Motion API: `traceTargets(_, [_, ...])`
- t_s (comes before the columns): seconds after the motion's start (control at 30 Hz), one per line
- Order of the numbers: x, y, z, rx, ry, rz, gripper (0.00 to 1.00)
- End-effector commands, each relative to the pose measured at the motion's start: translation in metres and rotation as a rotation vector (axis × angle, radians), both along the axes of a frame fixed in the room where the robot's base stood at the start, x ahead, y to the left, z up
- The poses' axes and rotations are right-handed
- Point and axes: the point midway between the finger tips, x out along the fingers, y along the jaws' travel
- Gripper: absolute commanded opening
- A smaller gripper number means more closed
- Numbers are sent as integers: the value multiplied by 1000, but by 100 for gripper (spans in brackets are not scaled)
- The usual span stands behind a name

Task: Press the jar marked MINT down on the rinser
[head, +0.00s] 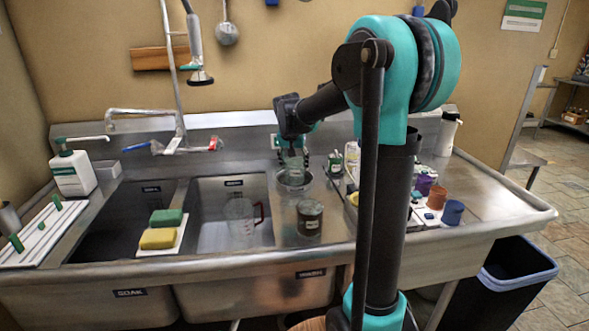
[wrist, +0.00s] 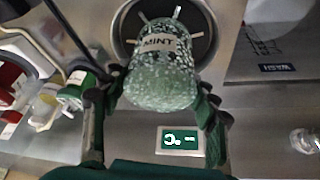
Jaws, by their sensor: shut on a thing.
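The MINT jar (wrist: 163,80) is clear, speckled glass with a pale label, seen in the wrist view between my fingers. My gripper (wrist: 155,95) is shut on its sides. The rinser (wrist: 203,25), a round dark basin with pale spokes, lies beyond the jar, which covers its near part. In the head view my gripper (head: 295,152) points down at the rinser (head: 294,183), with the jar (head: 296,166) above or at it. I cannot tell whether the jar touches the spokes.
A dark jar (head: 310,217) stands on the steel counter in front of the rinser. The wash sink to the left holds a clear jug (head: 240,217). Small bottles (head: 335,163) and coloured cups (head: 437,197) stand to the right. A green display (wrist: 180,140) sits near the rinser.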

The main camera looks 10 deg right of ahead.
Motion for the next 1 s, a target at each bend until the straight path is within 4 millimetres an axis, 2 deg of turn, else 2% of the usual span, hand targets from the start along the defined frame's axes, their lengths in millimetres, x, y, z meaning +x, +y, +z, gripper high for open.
traceTargets(1.0, [0,0,72,0,0,0,25])
